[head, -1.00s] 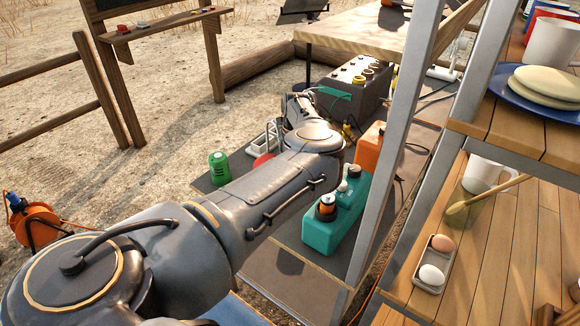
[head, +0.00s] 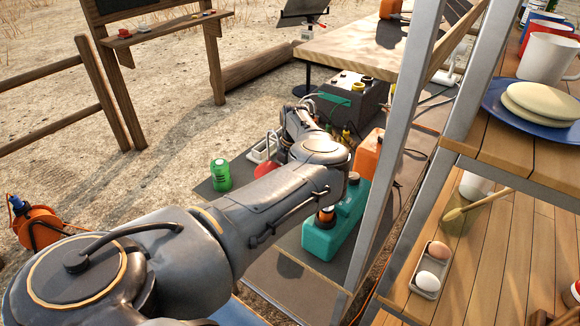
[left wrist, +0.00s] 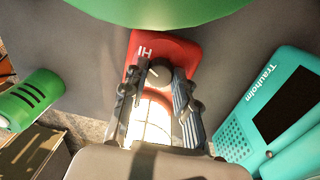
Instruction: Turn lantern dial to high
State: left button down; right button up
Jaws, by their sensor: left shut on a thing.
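In the left wrist view a red lantern (left wrist: 186,48) with a white "HI" mark and a pale, clear lower part lies between my fingers. Its dark round dial (left wrist: 160,74) is near the "HI" mark. My left gripper (left wrist: 158,84) has one finger on each side of the dial and is shut on it. The dial's pointer setting is too small to read. In the head view my left forearm and wrist hide the fingers and most of the lantern. My right gripper is not in view.
A teal "Trauholm" box (left wrist: 275,105) stands close right of the gripper, and a green canister (left wrist: 32,98) lies left. A large green round thing (left wrist: 160,8) is at the top. In the head view a teal jug (head: 325,235) and orange container (head: 367,155) stand beside my arm.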

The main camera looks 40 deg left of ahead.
pick_arm(q)
jog(key=shift+m, duration=0.4)
jog(key=c, duration=1)
grip_release()
jog(key=shift+r, duration=0.1)
jog(key=r, duration=0.8)
jog(key=d+r, duration=0.1)
jog(key=r, duration=0.2)
jog(key=shift+r, duration=0.4)
